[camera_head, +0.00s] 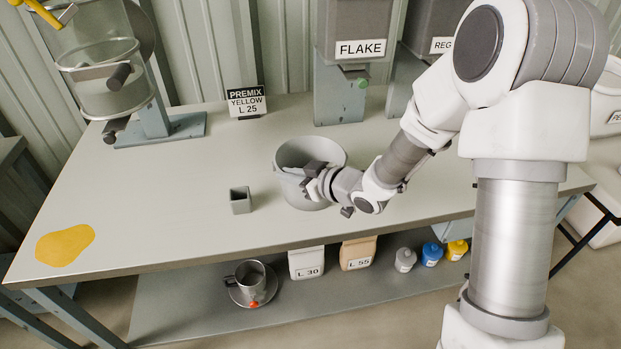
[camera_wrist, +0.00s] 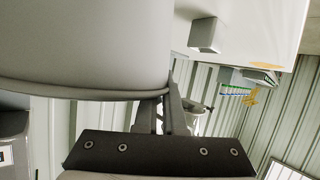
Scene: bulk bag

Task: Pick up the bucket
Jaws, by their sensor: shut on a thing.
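I cannot tell whether the bucket's base is touching the table.
A small grey square cup (camera_head: 240,200) stands left of the bucket. A yellow patch (camera_head: 65,245) lies at the table's left end. Behind are a PREMIX YELLOW sign (camera_head: 246,101), a FLAKE hopper (camera_head: 358,35) and a clear vessel (camera_head: 108,80). Several containers sit on the lower shelf.

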